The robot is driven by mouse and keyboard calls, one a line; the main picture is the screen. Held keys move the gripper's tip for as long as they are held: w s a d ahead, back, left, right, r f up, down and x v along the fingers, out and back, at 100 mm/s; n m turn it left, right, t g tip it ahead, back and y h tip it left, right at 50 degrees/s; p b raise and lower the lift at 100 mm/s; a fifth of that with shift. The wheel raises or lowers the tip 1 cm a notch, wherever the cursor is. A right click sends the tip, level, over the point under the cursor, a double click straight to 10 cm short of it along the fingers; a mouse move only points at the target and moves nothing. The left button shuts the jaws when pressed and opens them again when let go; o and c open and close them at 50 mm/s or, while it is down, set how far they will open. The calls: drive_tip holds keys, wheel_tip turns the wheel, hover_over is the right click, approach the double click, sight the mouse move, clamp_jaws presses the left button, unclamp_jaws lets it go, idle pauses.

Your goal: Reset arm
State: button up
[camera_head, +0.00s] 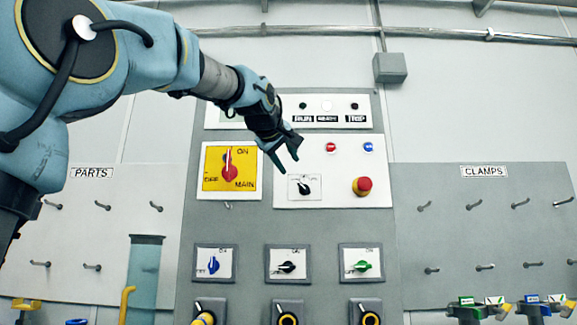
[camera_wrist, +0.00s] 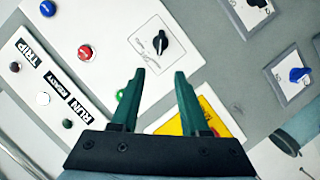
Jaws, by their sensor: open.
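My arm reaches in from the upper left of the head view. My gripper (camera_head: 287,162) is open and empty in front of the control panel (camera_head: 260,222), just above and left of a small black selector knob (camera_head: 304,187). In the wrist view, my gripper's two green fingers (camera_wrist: 160,72) stand apart with nothing between them. The black selector knob (camera_wrist: 161,42) shows just beyond the fingertips. I cannot tell whether the fingers touch the panel.
A yellow main switch plate (camera_head: 212,183) and a red mushroom button (camera_head: 362,186) flank the selector. Blue (camera_head: 213,265), black (camera_head: 287,267) and green (camera_head: 363,267) knobs sit below. A clear cylinder (camera_head: 144,270) stands at left; hook boards (camera_head: 480,215) flank the panel.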

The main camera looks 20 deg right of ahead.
idle(0.3)
drive_tip(key=w+a+f+g+y, duration=0.15)
drive_tip(key=a+f, duration=0.35)
drive_tip(key=f, duration=0.5)
drive_tip(key=w+a+f+m+g+y+p, duration=0.1)
drive_tip(key=w+a+f+y, duration=0.3)
drive_tip(key=f, duration=0.7)
drive_tip(key=w+a+f+g+y, duration=0.1)
drive_tip(key=w+a+f, duration=0.1)
drive_tip(key=a+f, duration=0.65)
drive_tip(key=s+a+f+g+y, duration=0.1)
drive_tip(key=s+a+f, duration=0.25)
drive_tip(key=f, duration=0.45)
drive_tip(key=s+a+f+g+y, duration=0.1)
drive_tip(key=s+a+f+g, duration=0.1)
drive_tip(key=a+f, duration=0.45)
drive_tip(key=s+a+f+g, duration=0.1)
drive_tip(key=s+a+f, duration=0.3)
drive_tip(key=s+f, duration=0.2)
drive_tip(key=s+a+f+m+g+y+p, duration=0.1)
drive_tip(key=s+a+f+g, duration=0.1)
drive_tip(key=s+a+f, duration=0.2)
drive_tip(key=s+f, duration=0.3)
drive_tip(key=s, duration=0.1)
drive_tip(key=shift+s+a+f+m, duration=0.2)
drive_tip(key=shift+a+f+m, duration=0.05)
drive_tip(key=shift+f+m, duration=0.05)
drive_tip(key=shift+c, duration=0.2)
